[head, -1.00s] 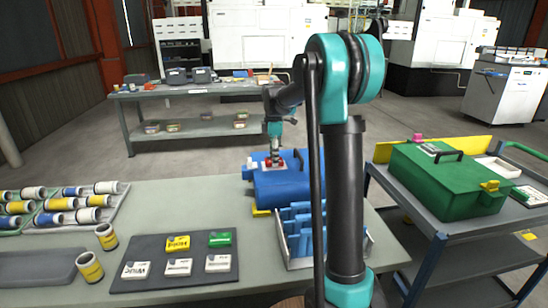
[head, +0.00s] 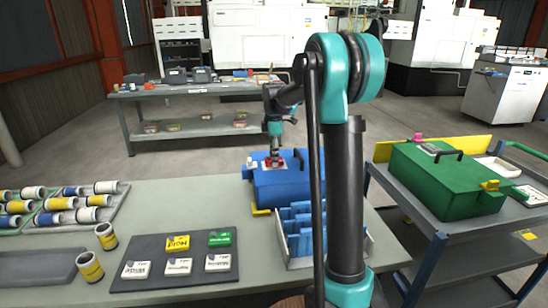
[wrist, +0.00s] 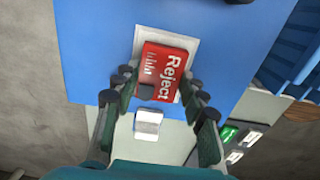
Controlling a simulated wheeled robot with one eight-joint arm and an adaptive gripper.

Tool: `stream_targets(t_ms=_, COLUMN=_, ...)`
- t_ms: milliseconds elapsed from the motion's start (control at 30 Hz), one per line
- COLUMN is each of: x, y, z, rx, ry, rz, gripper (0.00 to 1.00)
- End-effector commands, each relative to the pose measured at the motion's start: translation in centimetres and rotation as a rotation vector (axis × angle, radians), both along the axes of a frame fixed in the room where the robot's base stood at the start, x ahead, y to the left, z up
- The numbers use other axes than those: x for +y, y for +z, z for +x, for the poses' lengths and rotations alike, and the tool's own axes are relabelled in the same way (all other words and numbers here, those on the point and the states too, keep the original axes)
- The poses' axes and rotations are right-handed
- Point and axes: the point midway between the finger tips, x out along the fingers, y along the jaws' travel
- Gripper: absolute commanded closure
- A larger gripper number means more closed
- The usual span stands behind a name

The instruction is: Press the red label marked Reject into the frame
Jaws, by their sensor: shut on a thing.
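The red label marked Reject (wrist: 165,72) is held between the fingers of my gripper (wrist: 158,85). The white frame (wrist: 190,46) is on the blue lid under the label and shows along its upper and right edges. The label looks slightly offset in the frame, and I cannot tell whether it touches the frame or sits just above it. In the head view my gripper (head: 274,158) is over the blue case (head: 290,186), with a small bit of red at its tips. The label's lower edge is partly hidden by a dark pad.
A dark mat (head: 205,268) with yellow, green and white labels lies on the table. Blue parts stand in a grey rack (head: 305,258) near the case. Cylinders in trays (head: 118,205) are at left. A green case (head: 440,185) sits on a cart at right.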

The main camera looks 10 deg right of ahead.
Motion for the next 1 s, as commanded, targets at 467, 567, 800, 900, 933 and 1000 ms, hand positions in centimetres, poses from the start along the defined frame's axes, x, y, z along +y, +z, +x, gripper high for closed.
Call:
stream_targets(t_ms=467, x=0.0, y=-0.82, z=0.01, rx=0.0, ry=0.0, rz=0.0, gripper=0.82)
stream_targets(t_ms=567, x=0.0, y=-0.82, z=0.0, rx=0.0, ry=0.0, rz=0.0, gripper=0.82)
stream_targets(t_ms=800, x=0.0, y=-0.81, z=0.0, rx=0.0, ry=0.0, rz=0.0, gripper=0.36)
stream_targets(t_ms=900, x=0.0, y=-0.8, z=0.0, rx=0.0, ry=0.0, rz=0.0, gripper=0.34)
stream_targets(t_ms=933, x=0.0, y=-0.8, z=0.0, rx=0.0, ry=0.0, rz=0.0, gripper=0.34)
stream_targets(t_ms=1000, x=0.0, y=-0.8, z=0.0, rx=0.0, ry=0.0, rz=0.0, gripper=0.34)
